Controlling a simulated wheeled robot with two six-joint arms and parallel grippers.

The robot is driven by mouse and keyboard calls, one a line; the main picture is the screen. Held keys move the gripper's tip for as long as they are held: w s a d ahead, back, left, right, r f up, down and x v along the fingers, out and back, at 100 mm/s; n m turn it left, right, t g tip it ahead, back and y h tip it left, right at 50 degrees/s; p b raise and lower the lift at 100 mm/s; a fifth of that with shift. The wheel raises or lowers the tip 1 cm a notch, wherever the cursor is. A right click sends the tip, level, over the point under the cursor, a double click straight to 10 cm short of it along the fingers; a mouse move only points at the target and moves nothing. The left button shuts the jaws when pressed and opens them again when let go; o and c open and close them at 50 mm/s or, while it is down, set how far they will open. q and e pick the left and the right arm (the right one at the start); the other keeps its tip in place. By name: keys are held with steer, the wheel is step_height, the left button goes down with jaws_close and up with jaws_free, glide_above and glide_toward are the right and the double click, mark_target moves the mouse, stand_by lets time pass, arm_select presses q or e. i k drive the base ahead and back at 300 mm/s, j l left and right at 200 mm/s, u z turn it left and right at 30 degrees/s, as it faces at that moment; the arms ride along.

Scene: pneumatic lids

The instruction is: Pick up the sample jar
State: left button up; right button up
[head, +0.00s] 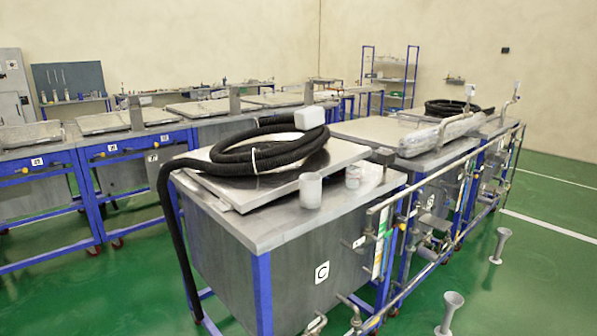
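A small pale jar-like container (353,177) stands upright on the steel top of the tank marked C (225,232), near its right edge. It looks like the sample jar, though its details are too small to make out. A taller plain grey-white cup (310,190) stands upright to its left and a little nearer, apart from it. Neither of my grippers is in the head view, and nothing is seen touching the jar.
A thick black hose (258,157) lies coiled on the raised lid (225,193) and hangs down the tank's left side. A white block (309,118) sits behind the coil. Pipes (425,178) run along the right side.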

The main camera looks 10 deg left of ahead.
mark_target(353, 173)
steer(key=i+l+u, duration=0.2)
steer(key=i+l, duration=0.15)
steer(key=i+l+u, duration=0.15)
steer(key=i+l, duration=0.15)
steer(key=i+l+u, duration=0.2)
steer(key=l, duration=0.35)
steer(key=i+l+u, duration=0.15)
steer(key=i+l, duration=0.25)
steer(key=l, duration=0.05)
